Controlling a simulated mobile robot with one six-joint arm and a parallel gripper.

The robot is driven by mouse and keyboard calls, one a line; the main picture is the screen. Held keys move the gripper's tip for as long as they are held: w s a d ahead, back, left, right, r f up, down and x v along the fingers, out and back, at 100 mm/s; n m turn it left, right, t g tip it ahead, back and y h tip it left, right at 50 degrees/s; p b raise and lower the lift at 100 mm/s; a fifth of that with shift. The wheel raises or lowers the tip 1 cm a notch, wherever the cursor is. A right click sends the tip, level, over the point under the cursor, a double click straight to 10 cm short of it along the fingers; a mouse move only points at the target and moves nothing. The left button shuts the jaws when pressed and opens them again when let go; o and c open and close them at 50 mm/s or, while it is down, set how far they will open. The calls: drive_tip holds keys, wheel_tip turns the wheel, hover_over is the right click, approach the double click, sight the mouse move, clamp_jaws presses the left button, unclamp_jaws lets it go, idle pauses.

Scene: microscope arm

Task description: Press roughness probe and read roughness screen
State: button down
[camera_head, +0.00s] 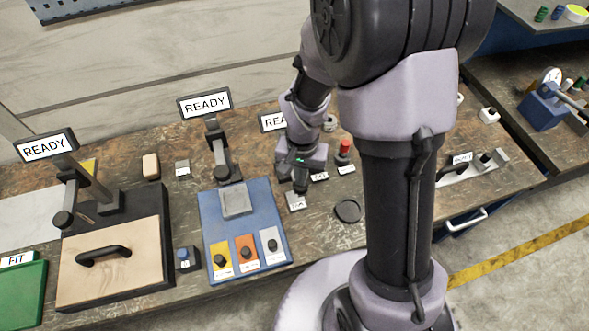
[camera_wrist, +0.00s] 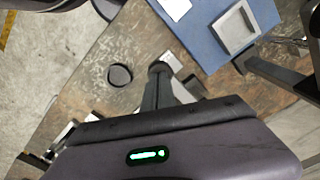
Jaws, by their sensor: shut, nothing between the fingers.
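Dark probe arms stand at the left (camera_head: 75,190) and middle (camera_head: 222,160) stations. I cannot tell which one is the roughness probe. The middle one is behind a grey square pad (camera_head: 236,201) on a blue plate (camera_head: 277,222); the pad also shows in the wrist view (camera_wrist: 236,29). My gripper (camera_head: 299,187) is shut and empty, pointing down right of the blue plate, beside a small white block (camera_wrist: 172,61).
A wooden board with a black handle (camera_head: 103,255) lies at left. Yellow, orange and white cards with black knobs (camera_head: 246,249) sit on the blue plate. A black disc (camera_head: 347,211) and a red-topped button (camera_head: 344,149) are near my gripper. Bare bench lies around the disc.

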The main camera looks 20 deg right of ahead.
drive_tip(key=shift+f+b, duration=2.4)
drive_tip(key=shift+f, duration=0.35)
drive_tip(key=shift+r, duration=0.1)
wheel_tip(320, 180, up, 7)
drive_tip(key=p, duration=0.5)
drive_tip(key=shift+f, duration=0.2)
wheel_tip(320, 180, up, 18)
drive_tip(key=p, duration=0.4)
drive_tip(key=shift+f, duration=0.25)
